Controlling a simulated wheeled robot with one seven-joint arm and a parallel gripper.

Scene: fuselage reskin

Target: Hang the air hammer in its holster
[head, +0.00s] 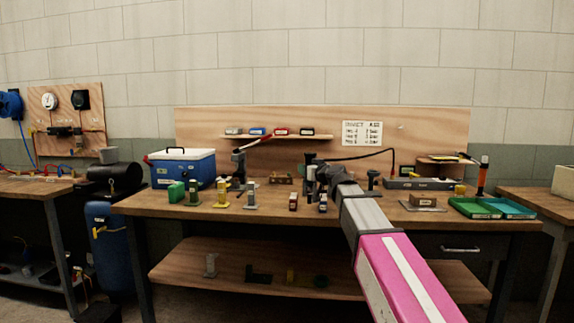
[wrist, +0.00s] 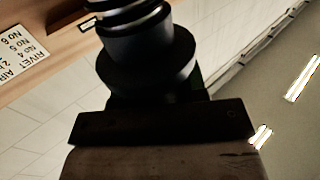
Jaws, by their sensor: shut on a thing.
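My gripper (head: 322,173) is at the end of my outstretched arm, above the middle of the workbench (head: 150,207). It is shut on a dark tool, which I take to be the air hammer (wrist: 148,52). In the wrist view its black round body and coiled end rise close to the camera, beyond a dark bar. In the head view the gripper and arm mostly hide the tool, and a black hose (head: 362,157) runs from there to the right. I cannot pick out the holster with certainty.
A blue cooler (head: 184,168) stands at the bench's left. Several small tools and stands, including a yellow one (head: 222,194), line the front. Green and teal trays (head: 474,208) lie at the right. A backboard carries a shelf (head: 276,136) and a rivet sign (head: 362,133).

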